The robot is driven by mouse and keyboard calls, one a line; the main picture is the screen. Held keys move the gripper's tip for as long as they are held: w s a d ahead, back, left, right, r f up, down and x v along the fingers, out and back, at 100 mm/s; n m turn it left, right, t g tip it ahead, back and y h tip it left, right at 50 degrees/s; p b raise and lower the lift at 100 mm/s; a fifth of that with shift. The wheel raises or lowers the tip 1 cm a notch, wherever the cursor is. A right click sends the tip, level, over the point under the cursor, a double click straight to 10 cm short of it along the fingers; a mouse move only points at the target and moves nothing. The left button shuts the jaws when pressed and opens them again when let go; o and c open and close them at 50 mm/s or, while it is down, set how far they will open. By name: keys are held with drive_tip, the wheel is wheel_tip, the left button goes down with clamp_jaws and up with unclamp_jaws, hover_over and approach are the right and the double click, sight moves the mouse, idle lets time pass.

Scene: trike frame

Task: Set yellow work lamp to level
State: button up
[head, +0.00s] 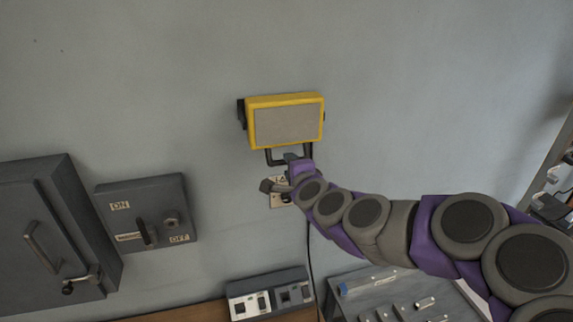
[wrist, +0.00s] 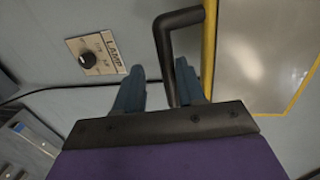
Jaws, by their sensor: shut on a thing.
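The yellow work lamp (head: 284,121) is mounted on the grey wall in the upper middle of the head view, with a yellow housing and a grey front panel. A black bar handle (head: 273,159) hangs below it. In the wrist view, the handle (wrist: 168,60) comes down between the fingers of my gripper (wrist: 160,72), which is shut on it. The lamp's yellow edge and pale panel (wrist: 268,50) fill the right of that view. In the head view, my gripper (head: 289,172) is just under the lamp and partly hides the handle. The lamp's exact tilt is hard to judge.
A plate with a black knob, labelled LAMP (wrist: 98,53), is on the wall below the lamp. An ON/OFF switch box (head: 147,212) and a grey cabinet (head: 50,230) are at left. A two-part panel (head: 269,294) and a tool tray (head: 400,295) lie below.

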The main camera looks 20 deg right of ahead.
drive_tip(key=s+r+b, duration=0.2)
drive_tip(key=s+b, duration=0.3)
drive_tip(key=s, duration=0.8)
drive_tip(key=shift+s+r, duration=0.25)
